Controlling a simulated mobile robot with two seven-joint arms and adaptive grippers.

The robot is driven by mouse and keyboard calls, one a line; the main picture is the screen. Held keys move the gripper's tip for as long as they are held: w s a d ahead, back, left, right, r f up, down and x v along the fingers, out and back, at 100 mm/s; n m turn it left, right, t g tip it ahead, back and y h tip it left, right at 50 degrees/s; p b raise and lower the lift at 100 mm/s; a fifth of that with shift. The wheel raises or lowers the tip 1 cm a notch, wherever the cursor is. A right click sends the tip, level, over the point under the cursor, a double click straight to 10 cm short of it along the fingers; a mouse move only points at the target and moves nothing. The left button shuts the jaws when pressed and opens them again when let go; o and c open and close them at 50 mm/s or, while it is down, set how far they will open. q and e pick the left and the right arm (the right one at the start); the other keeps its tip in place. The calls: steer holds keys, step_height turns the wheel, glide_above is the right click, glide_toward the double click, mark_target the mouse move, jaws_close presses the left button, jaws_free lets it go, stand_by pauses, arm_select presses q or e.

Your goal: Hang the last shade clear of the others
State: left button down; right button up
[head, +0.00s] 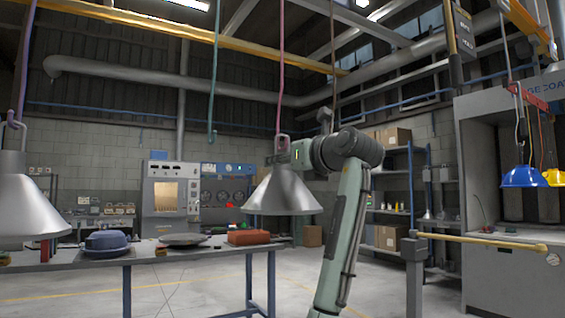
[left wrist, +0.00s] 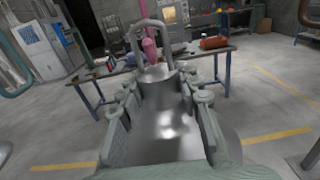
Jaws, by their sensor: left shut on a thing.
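A silver cone shade (head: 285,192) is in the middle of the head view, with its wire loop at the lower end of a pink cord (head: 281,60). My left gripper (head: 300,153) is shut on this shade's neck. In the left wrist view the shade (left wrist: 165,125) lies between the fingers, and the pink end (left wrist: 150,47) shows at its loop (left wrist: 143,28); I cannot tell whether the loop bears on a hook. Another silver shade (head: 28,208) hangs at the far left from a purple cord (head: 24,70). My right gripper is not in view.
A blue-green cord (head: 214,70) with an empty hook hangs between the silver shades. A blue shade (head: 521,177) and a yellow shade (head: 555,178) hang close together at right. A bench (head: 190,256) stands behind, with a yellow rail (head: 480,240) at right.

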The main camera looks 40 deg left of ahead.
arm_select(q)
steer(key=shift+f+b, duration=0.45)
steer(key=shift+f, duration=0.75)
steer(key=c, duration=1)
jaws_free()
steer(key=shift+d, duration=0.1)
steer(key=v, duration=1.2)
